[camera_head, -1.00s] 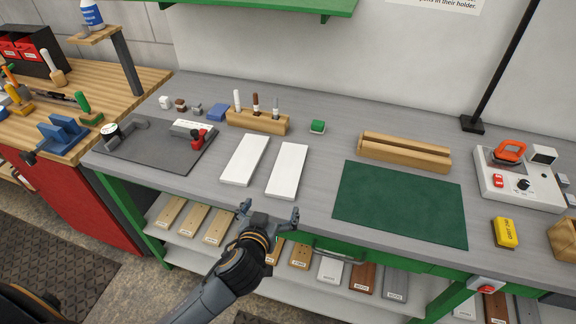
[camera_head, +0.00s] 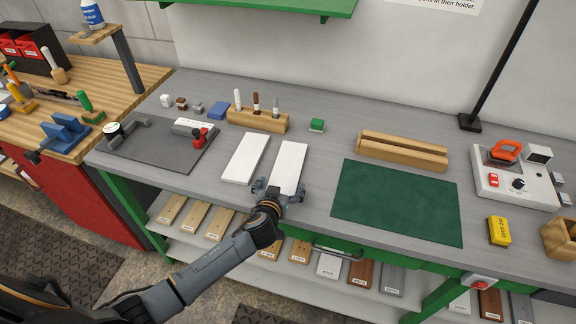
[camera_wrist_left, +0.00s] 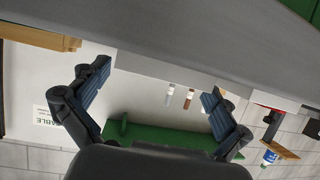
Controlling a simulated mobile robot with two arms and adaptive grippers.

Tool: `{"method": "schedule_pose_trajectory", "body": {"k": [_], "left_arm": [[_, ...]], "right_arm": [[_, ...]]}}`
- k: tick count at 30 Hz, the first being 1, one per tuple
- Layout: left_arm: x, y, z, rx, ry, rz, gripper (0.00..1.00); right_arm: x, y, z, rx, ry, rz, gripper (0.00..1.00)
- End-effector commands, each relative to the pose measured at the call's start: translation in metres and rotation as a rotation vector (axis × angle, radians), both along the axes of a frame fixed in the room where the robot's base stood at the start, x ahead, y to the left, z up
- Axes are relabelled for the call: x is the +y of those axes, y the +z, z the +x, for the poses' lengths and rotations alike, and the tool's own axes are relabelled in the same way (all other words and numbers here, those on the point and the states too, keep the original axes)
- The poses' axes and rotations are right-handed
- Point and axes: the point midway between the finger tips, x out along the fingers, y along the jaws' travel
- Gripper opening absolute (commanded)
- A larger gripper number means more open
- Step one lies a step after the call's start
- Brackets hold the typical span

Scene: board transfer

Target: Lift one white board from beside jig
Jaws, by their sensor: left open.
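Two white boards lie side by side flat on the grey bench, the left board (camera_head: 245,157) and the right board (camera_head: 289,162). The jig, a dark grey plate (camera_head: 150,155) with a red clamp, lies to their left. My left gripper (camera_head: 279,187) is open at the near end of the right board, one finger on each side of that end in the picture. I cannot tell whether it touches. My right gripper is not in view.
The bench's front edge is close to my left arm.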

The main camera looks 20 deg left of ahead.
Motion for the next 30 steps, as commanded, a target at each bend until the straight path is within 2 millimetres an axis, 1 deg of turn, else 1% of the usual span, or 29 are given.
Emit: {"method": "schedule_pose_trajectory", "body": {"k": [3,9,11,12,14,15,17,18,26,30], "left_arm": [[0.0000,-0.0019,0.0043,0.000,0.000,0.000,1.00],[0.0000,-0.0023,0.0044,0.000,0.000,0.000,1.00],[-0.0001,-0.0023,0.0043,0.001,0.000,0.000,0.90],[-0.0001,-0.0024,0.0042,0.001,0.000,0.000,0.82],[-0.0001,-0.0024,0.0041,0.001,0.000,0.000,0.69],[-0.0001,-0.0024,0.0041,0.001,0.000,0.000,0.61],[0.0000,-0.0024,0.0041,0.001,0.000,0.000,0.49],[0.0000,-0.0024,0.0041,0.001,0.000,0.000,0.41],[0.0000,-0.0013,0.0044,-0.001,-0.001,-0.001,0.41],[0.0000,0.0040,0.0046,-0.002,-0.001,-0.001,0.41]], "right_arm": [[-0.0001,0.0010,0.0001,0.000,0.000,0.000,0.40],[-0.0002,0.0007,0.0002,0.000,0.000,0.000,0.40],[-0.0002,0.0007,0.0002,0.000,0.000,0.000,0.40],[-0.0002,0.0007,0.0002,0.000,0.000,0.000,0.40],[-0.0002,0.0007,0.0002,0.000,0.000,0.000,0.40],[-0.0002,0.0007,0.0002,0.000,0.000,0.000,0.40],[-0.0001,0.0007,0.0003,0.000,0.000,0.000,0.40],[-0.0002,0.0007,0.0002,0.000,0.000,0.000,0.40],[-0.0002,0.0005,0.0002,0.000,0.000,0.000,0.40],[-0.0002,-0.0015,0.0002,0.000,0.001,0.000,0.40]]}}
